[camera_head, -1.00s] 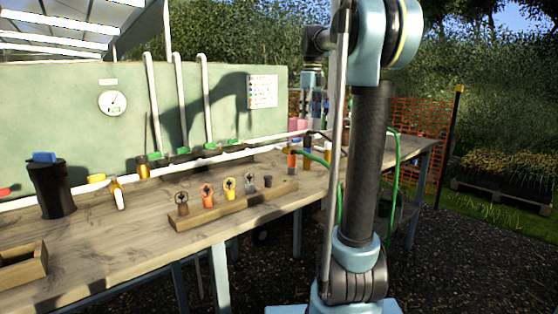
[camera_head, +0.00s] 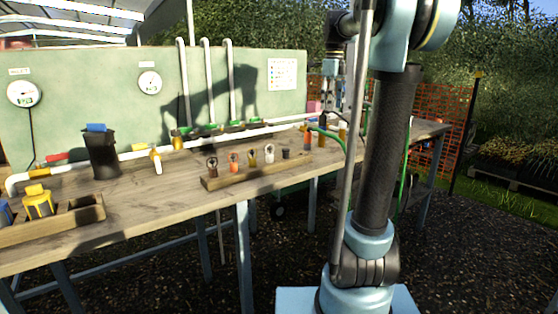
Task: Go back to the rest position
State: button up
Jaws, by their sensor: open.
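My arm stands at the right of the head view and hides part of the bench behind it. My gripper (camera_head: 328,100) hangs downward at the end of the arm, small and partly blended with the background, above the far right end of the wooden bench (camera_head: 140,200). It is open, and I see nothing held in it. A wooden rack (camera_head: 255,173) on the bench holds several tools with ring-like tops in brown, orange, yellow and pale colours. Several coloured tubes or bottles (camera_head: 342,132) stand near the bench's far end, partly hidden by my arm.
A black container (camera_head: 101,155), a yellow-topped item (camera_head: 38,203) in a wooden tray (camera_head: 90,218) and a white pipe (camera_head: 130,157) are on the bench. A green hose (camera_head: 326,134) arches near my arm. Orange netting (camera_head: 440,122) stands behind. Gravel ground in front is clear.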

jog(key=s+f+n+t, duration=0.2)
jog(key=s+f+n, duration=2.3)
jog(key=s+f, duration=0.6)
notch_tip(320, 180, down, 2)
jog(key=shift+s+f, duration=0.15)
jog(key=shift+s, duration=0.2)
